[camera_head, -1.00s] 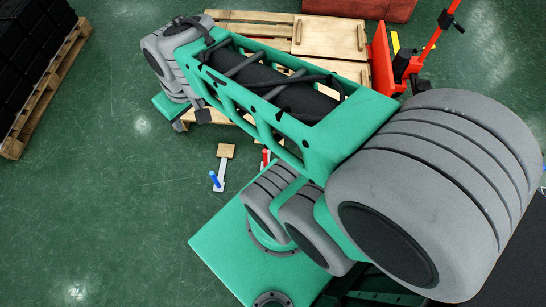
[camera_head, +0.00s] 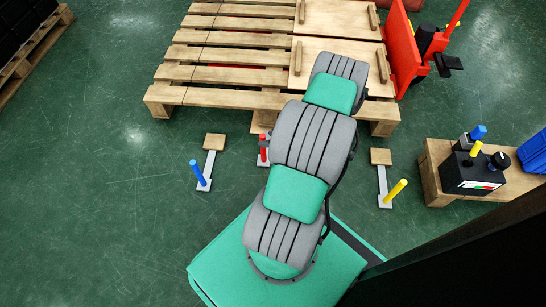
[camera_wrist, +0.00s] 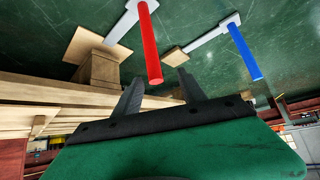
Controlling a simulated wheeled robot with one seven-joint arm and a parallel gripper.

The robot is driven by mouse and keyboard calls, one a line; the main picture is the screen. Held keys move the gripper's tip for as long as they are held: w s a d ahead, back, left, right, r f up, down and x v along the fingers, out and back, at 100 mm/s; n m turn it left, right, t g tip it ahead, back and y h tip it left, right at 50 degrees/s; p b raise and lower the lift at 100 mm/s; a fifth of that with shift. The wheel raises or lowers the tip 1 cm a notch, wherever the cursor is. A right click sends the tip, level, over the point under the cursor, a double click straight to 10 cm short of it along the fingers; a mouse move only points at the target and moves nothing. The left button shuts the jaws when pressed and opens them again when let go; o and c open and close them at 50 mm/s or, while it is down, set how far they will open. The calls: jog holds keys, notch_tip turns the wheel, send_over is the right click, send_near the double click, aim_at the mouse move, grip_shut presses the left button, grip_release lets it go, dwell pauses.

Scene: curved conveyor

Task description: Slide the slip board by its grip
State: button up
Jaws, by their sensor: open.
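Three small wooden boards, each on a grey strip with an upright coloured grip, are on the floor before the pallet. The frames do not show which is meant. The red grip (camera_head: 263,150) is partly hidden by my arm; the blue grip (camera_head: 199,173) stands left and the yellow grip (camera_head: 396,193) right. In the wrist view, my gripper (camera_wrist: 160,90) is open and empty, its dark fingers apart near the lower end of the red grip (camera_wrist: 149,45). A wooden board (camera_wrist: 97,45) is beside it, with the blue grip (camera_wrist: 244,52) farther right. My gripper is hidden in the head view.
A wooden pallet (camera_head: 222,68) carries plywood sheets (camera_head: 340,62) with wooden bars. A red jack (camera_head: 403,55) stands right of it. A black control box (camera_head: 474,172) sits on a wooden stand at the right.

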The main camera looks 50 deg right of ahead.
jog(key=shift+h, duration=0.3)
jog(key=f, duration=0.1)
jog(key=s+f, duration=0.1)
jog(key=d+f, duration=0.1)
jog(key=f, duration=0.1)
jog(key=shift+s, duration=0.3)
jog(key=shift+a+f+b, duration=0.1)
jog(key=shift+f+b, duration=0.05)
jog(key=shift+b, duration=0.15)
jog(key=b+x, duration=0.3)
jog(key=x, duration=0.4)
jog(key=shift+w+b, duration=0.35)
jog(key=shift+f, duration=0.1)
jog(key=shift+c, duration=0.3)
grip_shut()
